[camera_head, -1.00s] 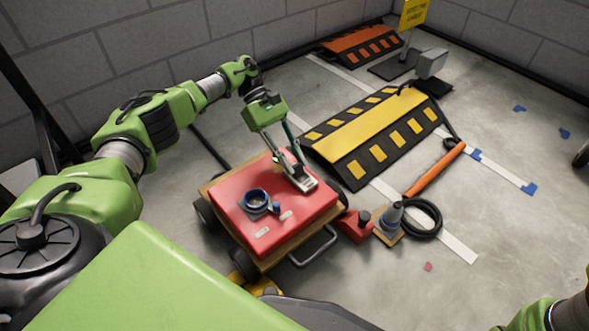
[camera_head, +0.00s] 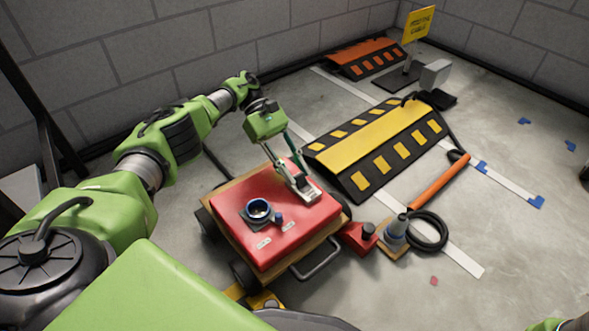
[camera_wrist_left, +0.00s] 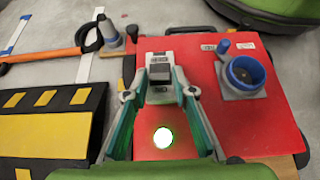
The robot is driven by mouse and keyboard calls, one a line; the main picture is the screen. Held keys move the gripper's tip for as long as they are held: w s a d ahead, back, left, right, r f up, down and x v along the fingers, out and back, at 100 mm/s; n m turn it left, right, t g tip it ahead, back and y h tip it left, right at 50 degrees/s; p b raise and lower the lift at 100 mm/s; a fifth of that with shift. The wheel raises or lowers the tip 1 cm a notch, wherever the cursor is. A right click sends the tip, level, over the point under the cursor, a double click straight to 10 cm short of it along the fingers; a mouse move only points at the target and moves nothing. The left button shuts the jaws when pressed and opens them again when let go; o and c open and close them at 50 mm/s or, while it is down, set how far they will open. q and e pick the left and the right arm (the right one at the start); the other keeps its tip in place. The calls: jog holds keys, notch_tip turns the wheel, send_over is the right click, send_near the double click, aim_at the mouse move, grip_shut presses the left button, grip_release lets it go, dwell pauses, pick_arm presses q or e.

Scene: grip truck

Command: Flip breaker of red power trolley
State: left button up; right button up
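The red power trolley (camera_head: 262,205) stands on the floor, its red top on a wooden-edged base with wheels. A pale breaker block with a dark switch (camera_wrist_left: 159,68) sits on the red top, near the far right edge in the head view. My left gripper (camera_head: 298,180) reaches down over it. In the left wrist view its two fingers (camera_wrist_left: 160,86) are apart, one to each side of the breaker, with the switch visible between their tips. Whether they touch it I cannot tell. A blue round socket (camera_wrist_left: 244,73) sits beside the breaker. My right gripper is out of view.
A yellow-black cable ramp (camera_head: 375,148) lies behind the trolley. A grey-blue plug (camera_head: 397,232), a red block (camera_head: 357,236) and a coiled black cable (camera_head: 430,230) with an orange sleeve (camera_head: 440,182) lie to its right. Floor farther right is mostly clear.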

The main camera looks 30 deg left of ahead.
pick_arm(q)
jog(key=shift+o, duration=0.7)
jog(key=shift+r, duration=0.1)
notch_tip(320, 180, up, 10)
dwell(0.4)
